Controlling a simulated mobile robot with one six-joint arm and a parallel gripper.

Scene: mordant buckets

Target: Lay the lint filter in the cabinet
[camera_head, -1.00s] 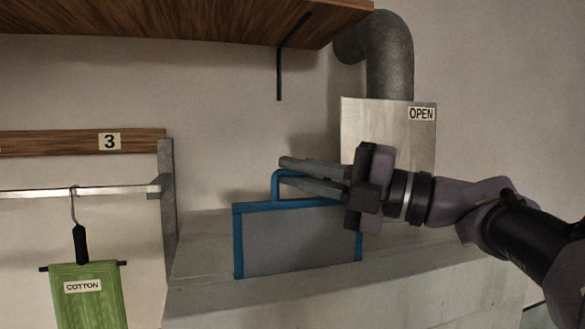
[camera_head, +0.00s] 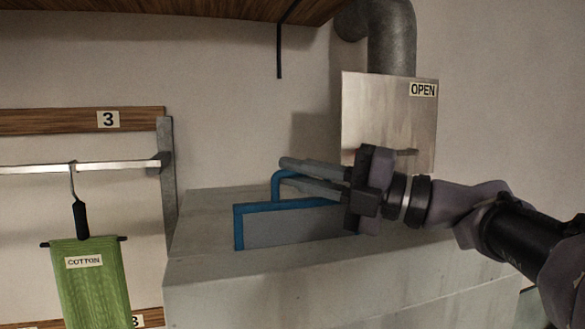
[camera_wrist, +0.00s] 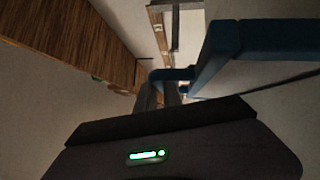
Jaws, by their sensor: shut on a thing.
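The lint filter (camera_head: 285,229) is a grey panel with a blue frame and a blue loop handle on top. My gripper (camera_head: 284,173) is shut on that handle and holds the filter upright. The cabinet (camera_head: 330,285) is the pale grey box below. The filter's lower part is out of sight, apparently sunk into the cabinet's top, and its right end is behind my gripper. In the wrist view the blue frame (camera_wrist: 265,42) is at the upper right, and the handle runs to my fingers (camera_wrist: 162,92).
A metal plate marked OPEN (camera_head: 385,115) stands behind my gripper, below a grey duct pipe (camera_head: 392,40). A wooden shelf (camera_head: 170,10) with a black bracket hangs above. At left, a green COTTON cloth (camera_head: 90,285) hangs from a rail (camera_head: 110,165).

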